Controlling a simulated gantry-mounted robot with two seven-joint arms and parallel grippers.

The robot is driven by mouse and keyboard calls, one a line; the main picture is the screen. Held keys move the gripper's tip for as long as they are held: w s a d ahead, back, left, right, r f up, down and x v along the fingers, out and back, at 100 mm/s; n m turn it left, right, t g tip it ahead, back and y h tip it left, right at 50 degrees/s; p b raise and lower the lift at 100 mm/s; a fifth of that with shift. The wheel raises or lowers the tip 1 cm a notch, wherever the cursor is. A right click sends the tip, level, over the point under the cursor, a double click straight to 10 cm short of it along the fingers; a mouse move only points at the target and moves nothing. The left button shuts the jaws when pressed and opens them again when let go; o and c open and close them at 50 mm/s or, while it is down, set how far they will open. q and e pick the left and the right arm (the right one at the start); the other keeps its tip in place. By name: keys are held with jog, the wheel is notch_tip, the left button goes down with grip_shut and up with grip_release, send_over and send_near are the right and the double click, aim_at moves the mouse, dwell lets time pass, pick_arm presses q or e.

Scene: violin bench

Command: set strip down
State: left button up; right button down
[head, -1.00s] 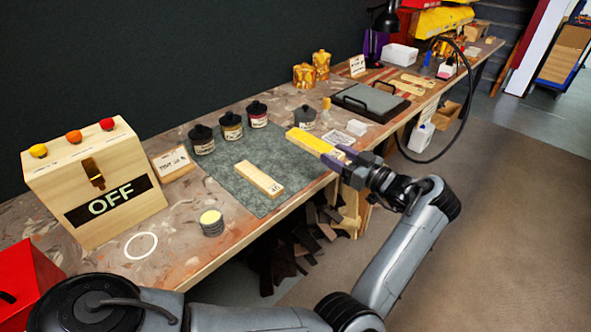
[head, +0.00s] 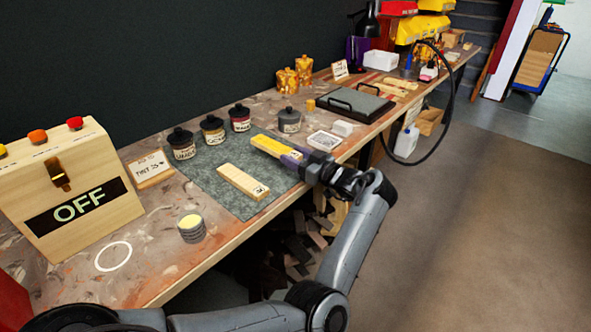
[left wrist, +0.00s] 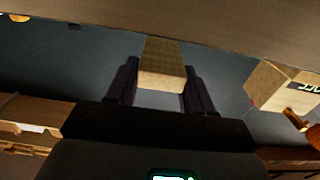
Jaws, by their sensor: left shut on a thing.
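My left gripper (head: 294,158) is shut on one end of a yellow-topped wooden strip (head: 270,145). The strip points away from the fingers, toward the back left, over the right part of the grey-green mat (head: 209,178). I cannot tell whether it touches the mat. In the left wrist view the held strip (left wrist: 161,66) shows between the two dark fingers (left wrist: 160,88). A second, pale wooden strip (head: 240,181) lies flat on the mat, left of the held one and apart from it. My right gripper is not in view.
Lidded jars (head: 181,143) stand along the mat's back edge, with a grey jar (head: 289,121) behind the held strip. A white tray (head: 324,141) lies close right of the gripper. The OFF box (head: 75,200) and a round tin (head: 191,229) stand left. The mat's left part is bare.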

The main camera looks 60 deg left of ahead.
pick_arm(q)
notch_tip(320, 180, down, 4)
jog(key=shift+r+b, duration=0.25)
jog(key=shift+b, duration=0.75)
jog(key=shift+f, duration=0.1)
jog(key=o, duration=1.1)
